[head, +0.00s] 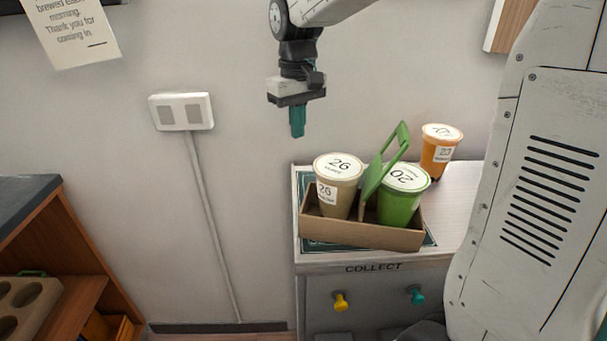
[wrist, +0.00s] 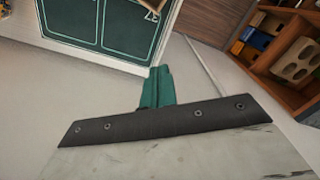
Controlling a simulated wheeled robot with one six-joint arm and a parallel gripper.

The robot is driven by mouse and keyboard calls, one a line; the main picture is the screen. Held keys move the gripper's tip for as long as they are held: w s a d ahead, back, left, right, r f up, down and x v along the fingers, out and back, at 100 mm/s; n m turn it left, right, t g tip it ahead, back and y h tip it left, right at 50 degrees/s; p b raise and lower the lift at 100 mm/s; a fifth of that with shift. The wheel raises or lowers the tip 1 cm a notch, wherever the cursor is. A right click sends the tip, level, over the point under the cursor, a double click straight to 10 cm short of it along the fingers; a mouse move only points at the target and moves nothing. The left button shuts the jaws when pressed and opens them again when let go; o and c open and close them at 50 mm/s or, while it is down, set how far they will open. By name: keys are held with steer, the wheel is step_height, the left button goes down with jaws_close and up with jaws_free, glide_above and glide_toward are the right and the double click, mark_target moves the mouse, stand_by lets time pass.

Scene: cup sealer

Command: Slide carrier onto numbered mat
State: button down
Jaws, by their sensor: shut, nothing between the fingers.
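In the head view a brown cardboard carrier (head: 362,232) with a green handle (head: 384,158) stands on the counter. It holds a beige cup (head: 337,192) labelled 26 and a green cup (head: 402,197) labelled 20. The carrier covers most of a dark green mat (head: 430,240), whose edges show at its left and right; any number on the mat is hidden there. My gripper (head: 297,132) is shut and empty, above and left of the carrier, apart from it. The wrist view shows the teal fingers (wrist: 157,88) together, and part of the green mat (wrist: 85,20) at the top.
An orange cup (head: 439,152) stands at the counter's back. The counter front is marked COLLECT (head: 372,267), with yellow and teal knobs below. A wooden shelf (head: 62,280) with a cup tray stands at lower left. The space between shelf and counter is clear.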

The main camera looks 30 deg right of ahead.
mark_target(313, 205)
steer(key=shift+n, duration=0.3)
steer(key=f, duration=0.6)
steer(key=a+f, duration=0.1)
steer(key=f, duration=0.3)
steer(key=s, duration=0.3)
steer(key=shift+s+d+f, duration=0.2)
steer(key=shift+d+f, duration=0.1)
steer(key=shift+d, duration=0.05)
steer(key=shift+s, duration=0.25)
steer(key=shift+d, duration=0.1)
steer(key=shift+s+d, duration=0.15)
steer(key=shift+s, duration=0.6)
steer(key=shift+s+d, duration=0.15)
steer(key=shift+s, duration=0.6)
